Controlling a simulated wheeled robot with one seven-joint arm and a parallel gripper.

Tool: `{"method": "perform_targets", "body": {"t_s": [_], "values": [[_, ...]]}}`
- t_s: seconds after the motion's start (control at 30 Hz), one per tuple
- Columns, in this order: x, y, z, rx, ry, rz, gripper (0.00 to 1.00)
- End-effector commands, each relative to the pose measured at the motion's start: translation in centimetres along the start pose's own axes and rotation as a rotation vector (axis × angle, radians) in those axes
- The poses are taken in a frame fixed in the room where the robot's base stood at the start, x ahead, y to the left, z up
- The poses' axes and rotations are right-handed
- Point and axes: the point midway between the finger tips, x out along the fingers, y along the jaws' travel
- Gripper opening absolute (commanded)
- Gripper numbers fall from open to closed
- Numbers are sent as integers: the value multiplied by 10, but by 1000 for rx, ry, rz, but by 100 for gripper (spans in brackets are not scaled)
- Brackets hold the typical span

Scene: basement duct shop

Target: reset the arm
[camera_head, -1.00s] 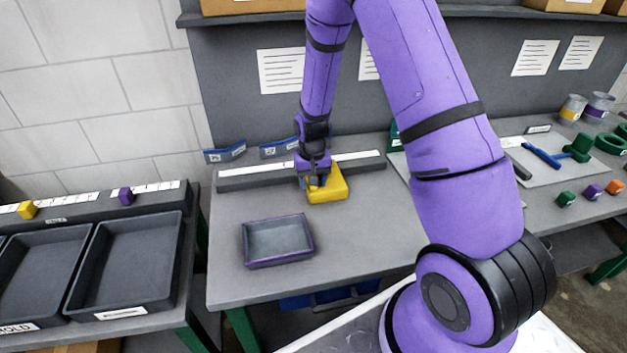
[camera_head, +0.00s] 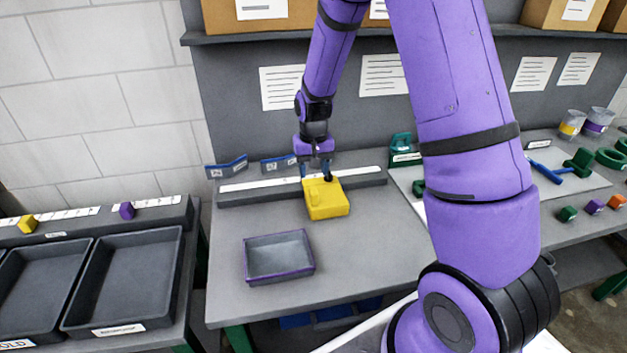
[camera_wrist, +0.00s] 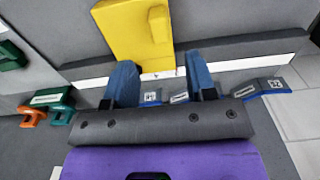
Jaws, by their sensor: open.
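My purple arm reaches over the grey bench to my gripper (camera_head: 316,176), which points down with its two blue fingers apart and nothing between them. A yellow block-like piece (camera_head: 327,204) sits on the bench just in front of and below the fingertips. In the wrist view the fingers (camera_wrist: 160,78) are spread, and the yellow piece (camera_wrist: 122,30) lies beyond them, with a raised knob on its right side. Whether the fingertips clear the piece by much is hard to tell.
A shallow purple-rimmed tray (camera_head: 247,262) sits empty at the bench's front left. A long grey rail (camera_head: 270,195) runs behind the yellow piece. Dark bins (camera_head: 178,270) stand at the left. Green parts (camera_head: 578,163) and a blue tool lie at the right. A shelf (camera_head: 260,38) with boxes hangs above.

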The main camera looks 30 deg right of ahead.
Motion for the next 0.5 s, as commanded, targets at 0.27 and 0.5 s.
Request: {"method": "perform_targets", "body": {"t_s": [0.27,0.5], "values": [[-9,0,0,0,-1,0,51],[-9,0,0,0,-1,0,51]]}}
